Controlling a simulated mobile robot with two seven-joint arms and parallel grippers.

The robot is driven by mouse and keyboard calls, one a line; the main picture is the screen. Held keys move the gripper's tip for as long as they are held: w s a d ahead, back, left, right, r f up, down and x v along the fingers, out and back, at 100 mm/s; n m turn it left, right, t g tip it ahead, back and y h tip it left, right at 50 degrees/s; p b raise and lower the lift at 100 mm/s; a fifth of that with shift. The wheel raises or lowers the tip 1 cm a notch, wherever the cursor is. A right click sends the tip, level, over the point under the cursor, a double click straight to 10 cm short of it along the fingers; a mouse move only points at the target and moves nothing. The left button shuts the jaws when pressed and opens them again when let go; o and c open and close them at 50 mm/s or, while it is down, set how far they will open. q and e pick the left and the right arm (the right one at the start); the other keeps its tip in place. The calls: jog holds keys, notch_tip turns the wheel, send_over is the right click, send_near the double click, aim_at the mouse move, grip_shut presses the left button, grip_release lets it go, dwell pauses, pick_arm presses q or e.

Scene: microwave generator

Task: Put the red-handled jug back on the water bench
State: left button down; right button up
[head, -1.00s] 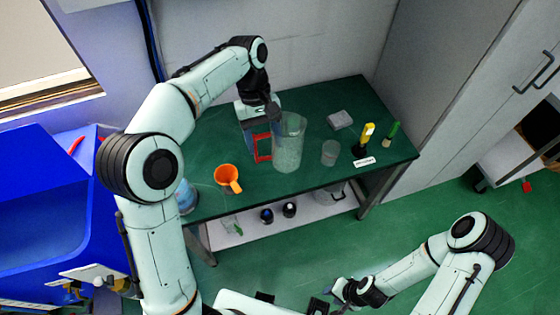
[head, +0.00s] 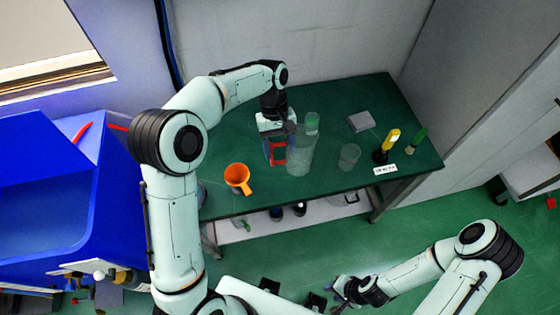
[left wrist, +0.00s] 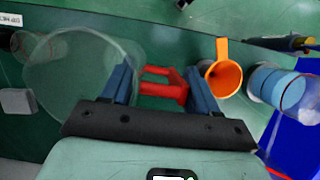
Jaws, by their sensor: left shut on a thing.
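The clear jug (head: 301,158) with a red handle (head: 279,153) is at the green-topped bench (head: 232,135), left of its middle. My left gripper (head: 277,140) is shut on the red handle from the left side. In the left wrist view the handle (left wrist: 165,88) lies between the two blue fingers, with the clear jug body (left wrist: 75,70) to the left. The jug looks upright; whether its base touches the bench top I cannot tell. My right gripper (head: 345,290) is low in the head view, away from the bench, its fingers too small to read.
An orange mug (head: 237,177) stands front left of the jug. A small clear beaker (head: 349,157) is to its right, a clear container (head: 312,122) close behind. A grey block (head: 360,121) and yellow tool (head: 391,140) are further right. A blue bin (head: 50,215) is left.

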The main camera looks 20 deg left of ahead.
aim_at(279, 162)
pick_arm(q)
jog(key=shift+f, duration=3.6)
pick_arm(e)
jog(key=shift+s+f, duration=0.2)
jog(key=shift+f, duration=0.2)
pick_arm(q)
jog(key=shift+b, duration=0.3)
jog(key=shift+c, duration=1.3)
grip_release()
jog(key=shift+f, duration=0.1)
jog(key=p+v, duration=0.2)
jog(key=v, duration=1)
pick_arm(e)
jog(key=w+r, duration=0.2)
jog(key=r, duration=0.1)
jog(key=shift+w, duration=0.1)
